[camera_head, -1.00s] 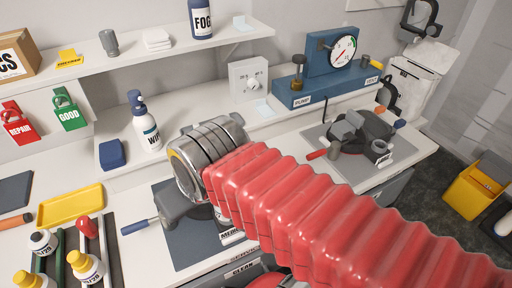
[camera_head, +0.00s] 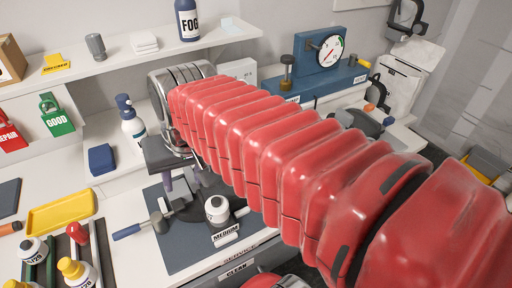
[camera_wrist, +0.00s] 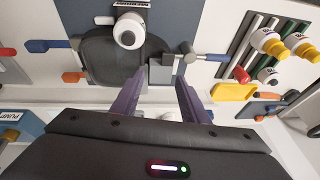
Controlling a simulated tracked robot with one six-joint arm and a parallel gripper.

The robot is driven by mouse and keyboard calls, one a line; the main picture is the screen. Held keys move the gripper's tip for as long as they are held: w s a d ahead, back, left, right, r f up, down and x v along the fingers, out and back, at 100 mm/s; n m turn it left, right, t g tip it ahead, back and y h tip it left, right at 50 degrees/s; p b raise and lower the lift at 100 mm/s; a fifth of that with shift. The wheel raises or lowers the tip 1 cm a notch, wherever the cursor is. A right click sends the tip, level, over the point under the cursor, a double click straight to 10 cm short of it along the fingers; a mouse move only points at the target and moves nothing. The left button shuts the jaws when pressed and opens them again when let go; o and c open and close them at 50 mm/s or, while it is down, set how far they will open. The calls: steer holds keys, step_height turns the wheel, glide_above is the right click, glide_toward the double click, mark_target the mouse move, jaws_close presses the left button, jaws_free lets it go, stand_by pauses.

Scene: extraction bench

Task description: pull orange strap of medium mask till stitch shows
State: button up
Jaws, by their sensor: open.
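The medium mask (camera_wrist: 112,60) is dark, with a white canister (camera_wrist: 130,32), and lies on a dark blue mat. In the head view its canister (camera_head: 217,208) shows beside the MEDIUM label (camera_head: 226,236). An orange tab (camera_wrist: 72,77) sticks out at the mask's lower left in the wrist view; the bellows hides it in the head view. A blue tab (camera_wrist: 37,46) lies above it. My gripper (camera_wrist: 159,75) is open, its purple fingers over the mask's side near a grey buckle block (camera_wrist: 162,71), apart from the orange tab. I cannot tell whether any stitch shows.
A blue-handled tool (camera_head: 130,231) lies at the mat's left edge. A yellow tray (camera_head: 62,211) and several bottles (camera_head: 76,272) stand farther left. A pump with a gauge (camera_head: 322,52) and another mask are at the right. My red bellows arm covers much of the bench's right.

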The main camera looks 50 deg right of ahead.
steer(key=w+d+r+m+g+y, duration=0.1)
steer(key=w+d+m, duration=0.2)
steer(key=d+m, duration=0.35)
steer(key=w+d+r+m+g+y, duration=0.1)
steer(key=w+d+m, duration=0.2)
steer(key=d, duration=0.7)
steer(key=s+d+f+m+y, duration=0.1)
steer(key=d+m, duration=0.3)
steer(key=d, duration=0.4)
steer(key=s+d+f+m+y, duration=0.1)
steer(key=d+m, duration=0.2)
steer(key=d, duration=0.5)
steer(key=shift+s+f+m+g+y, duration=0.25)
steer(key=shift+f+m+g+y, duration=0.05)
steer(key=shift+f+m, duration=0.05)
steer(key=x, duration=1.3)
steer(key=shift+f, duration=0.4)
steer(key=shift+c, duration=0.5)
jaws_close()
